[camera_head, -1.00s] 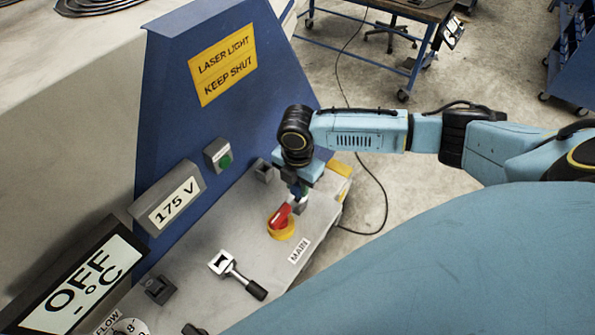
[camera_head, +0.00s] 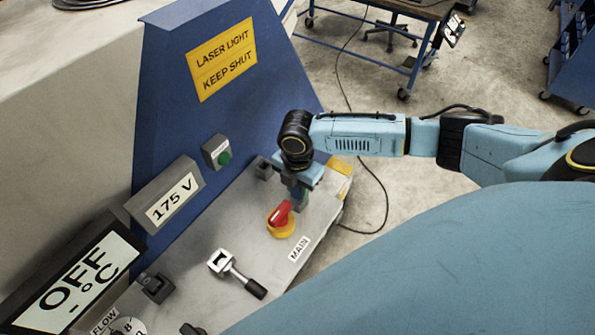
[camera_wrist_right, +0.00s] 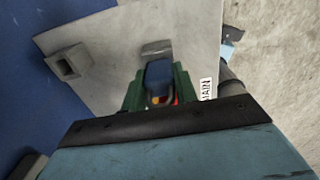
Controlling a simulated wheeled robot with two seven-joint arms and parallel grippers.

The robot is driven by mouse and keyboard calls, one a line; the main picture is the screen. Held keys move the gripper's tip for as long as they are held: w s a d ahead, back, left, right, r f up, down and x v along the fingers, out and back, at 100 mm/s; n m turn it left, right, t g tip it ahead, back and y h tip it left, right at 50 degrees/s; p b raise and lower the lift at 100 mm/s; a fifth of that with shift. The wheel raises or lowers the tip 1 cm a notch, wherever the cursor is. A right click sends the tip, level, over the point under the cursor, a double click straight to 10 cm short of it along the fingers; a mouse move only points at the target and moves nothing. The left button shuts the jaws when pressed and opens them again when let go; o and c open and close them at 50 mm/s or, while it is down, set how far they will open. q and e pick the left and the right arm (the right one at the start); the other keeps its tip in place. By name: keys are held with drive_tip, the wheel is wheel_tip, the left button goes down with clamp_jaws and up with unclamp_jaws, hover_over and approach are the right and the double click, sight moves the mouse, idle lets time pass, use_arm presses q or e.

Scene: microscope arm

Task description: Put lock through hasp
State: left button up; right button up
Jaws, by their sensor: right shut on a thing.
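My right gripper (camera_head: 298,200) points down over the grey console top, just behind and to the right of the red handle of the yellow-based MAIN switch (camera_head: 281,219). In the right wrist view, its green fingers (camera_wrist_right: 158,88) are shut on a small dark blue body, which I take to be the lock (camera_wrist_right: 159,72). A grey piece shows just beyond that body; I cannot tell whether it is the shackle. No hasp can be made out clearly, and whether the lock touches the switch is hidden. My left gripper is not in view.
A dark square socket (camera_head: 263,169) stands behind the gripper; a lever with a black grip (camera_head: 238,275) lies in front. The console's right edge is close to the gripper.

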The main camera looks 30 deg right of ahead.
drive_tip(key=o, duration=1.1)
drive_tip(key=shift+o, duration=0.2)
drive_tip(key=shift+r, duration=0.1)
wheel_tip(320, 180, up, 13)
drive_tip(key=shift+r, duration=0.1)
